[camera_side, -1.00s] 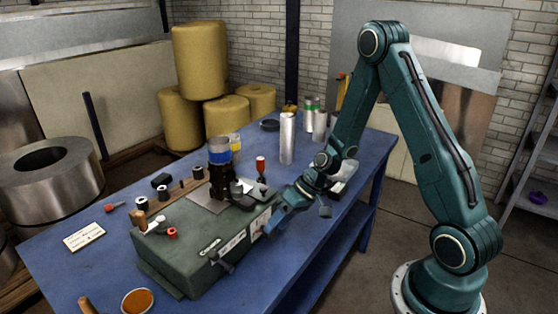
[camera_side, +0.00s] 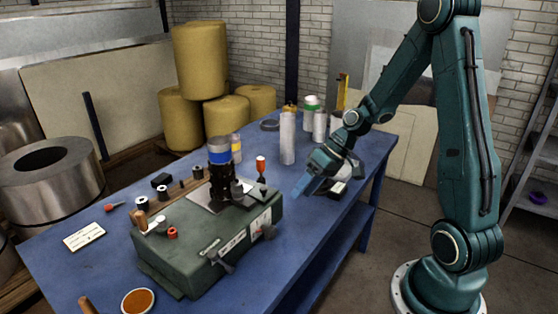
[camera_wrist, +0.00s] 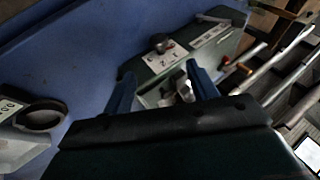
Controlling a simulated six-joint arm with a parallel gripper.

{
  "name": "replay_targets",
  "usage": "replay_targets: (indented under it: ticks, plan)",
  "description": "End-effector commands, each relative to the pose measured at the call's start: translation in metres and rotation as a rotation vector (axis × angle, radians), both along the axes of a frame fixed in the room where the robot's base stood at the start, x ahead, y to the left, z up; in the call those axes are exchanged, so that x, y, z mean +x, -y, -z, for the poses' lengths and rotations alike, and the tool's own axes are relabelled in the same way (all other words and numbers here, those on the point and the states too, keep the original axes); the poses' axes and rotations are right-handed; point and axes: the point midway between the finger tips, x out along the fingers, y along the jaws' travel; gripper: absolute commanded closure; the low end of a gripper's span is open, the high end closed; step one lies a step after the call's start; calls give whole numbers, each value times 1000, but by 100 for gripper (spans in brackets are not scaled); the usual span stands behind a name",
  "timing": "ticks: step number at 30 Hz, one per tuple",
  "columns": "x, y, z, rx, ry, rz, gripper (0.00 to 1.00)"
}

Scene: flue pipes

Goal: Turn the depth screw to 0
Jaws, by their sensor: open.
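The green bench machine (camera_side: 205,235) stands on the blue table, with a dark column and blue band on top. In the wrist view my gripper (camera_wrist: 160,80) is open with nothing held; the machine lies beyond the fingers.
A lever (camera_side: 222,262) sticks out from the machine's front. Metal cylinders (camera_side: 288,138) stand behind my gripper. Spools and small tools lie left of the machine. A dish of orange-brown stuff (camera_side: 138,300) is near the front edge. The table right of the machine is partly clear.

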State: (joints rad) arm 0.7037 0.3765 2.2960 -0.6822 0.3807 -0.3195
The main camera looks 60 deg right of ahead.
Motion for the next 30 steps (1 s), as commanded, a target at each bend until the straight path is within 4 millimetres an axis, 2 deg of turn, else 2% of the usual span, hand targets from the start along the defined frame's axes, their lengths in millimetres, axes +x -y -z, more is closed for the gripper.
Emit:
replay_targets:
  ticks: [30]
  plan:
    - [-31, -44, -66, -235, -34, -83, 42]
